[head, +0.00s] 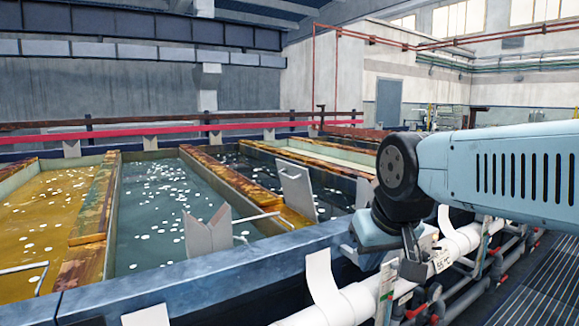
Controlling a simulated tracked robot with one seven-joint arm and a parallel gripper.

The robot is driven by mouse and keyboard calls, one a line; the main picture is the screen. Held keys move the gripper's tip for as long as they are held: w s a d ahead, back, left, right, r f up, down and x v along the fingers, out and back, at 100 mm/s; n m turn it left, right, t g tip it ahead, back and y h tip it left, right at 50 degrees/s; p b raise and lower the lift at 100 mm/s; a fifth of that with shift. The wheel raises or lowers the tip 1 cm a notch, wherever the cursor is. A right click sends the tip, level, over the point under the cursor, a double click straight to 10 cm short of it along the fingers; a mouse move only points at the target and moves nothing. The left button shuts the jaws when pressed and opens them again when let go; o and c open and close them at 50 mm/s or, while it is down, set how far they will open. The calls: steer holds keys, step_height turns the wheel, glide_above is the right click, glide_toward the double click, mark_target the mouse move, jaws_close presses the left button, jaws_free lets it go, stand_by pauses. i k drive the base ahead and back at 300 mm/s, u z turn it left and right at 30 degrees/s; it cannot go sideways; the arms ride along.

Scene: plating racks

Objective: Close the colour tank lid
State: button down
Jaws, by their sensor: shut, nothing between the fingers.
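Several open tanks stand in a row, and none shows a label naming it the colour tank. A tank of yellow liquid (45,215) is at the left, and a teal tank (150,205) with white floating specks is beside it. A dark tank (245,168) lies further right. A grey upright panel (207,236) stands at the teal tank, and another (297,190) at the dark tank; I cannot tell whether either is a lid. My gripper (412,268) is shut and empty, pointing down beside the blue front rim (215,270), over white pipes.
White pipes (345,308) with upright white flaps run along the tanks' front. A label (443,262) hangs near my gripper. Grey and red pipework (470,290) and a grated walkway (540,290) lie at the right. A red rail (245,126) runs behind the tanks.

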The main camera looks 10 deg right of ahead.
mark_target(296, 186)
steer(key=i, duration=0.85)
steer(key=u, duration=0.05)
